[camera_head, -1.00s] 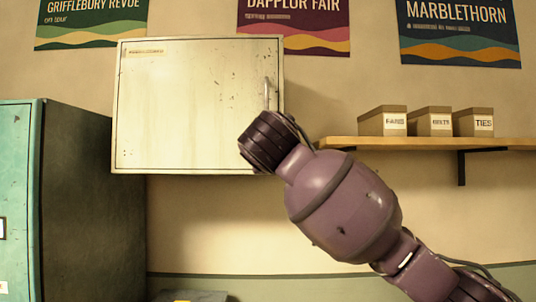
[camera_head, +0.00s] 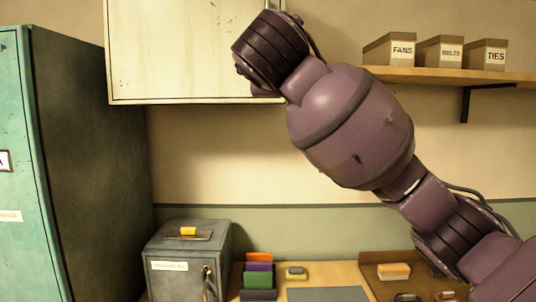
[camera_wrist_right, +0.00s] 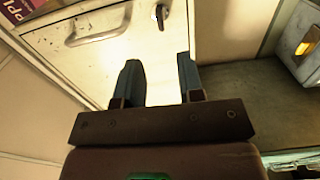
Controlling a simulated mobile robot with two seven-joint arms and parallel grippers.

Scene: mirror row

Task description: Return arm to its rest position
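My right arm (camera_head: 350,125), purple with dark ringed joints, reaches from the lower right up to the front of a pale wall cabinet (camera_head: 175,55). Its wrist end covers the cabinet's lower right part, and the gripper fingers are hidden there in the head view. In the right wrist view, my right gripper (camera_wrist_right: 158,82) has its two dark fingers spread with nothing between them. A pale panel with a bar handle (camera_wrist_right: 97,38) and a small dark fitting (camera_wrist_right: 162,14) lies beyond the fingertips. I cannot tell whether they touch it. My left gripper is not in view.
A shelf (camera_head: 450,77) with labelled boxes is at the upper right. A tall teal cabinet (camera_head: 15,140) stands at the left. Below are a grey metal box (camera_head: 185,262), a coloured file holder (camera_head: 258,280), a yellow-and-grey block (camera_head: 296,273) and a brown tray (camera_head: 380,292).

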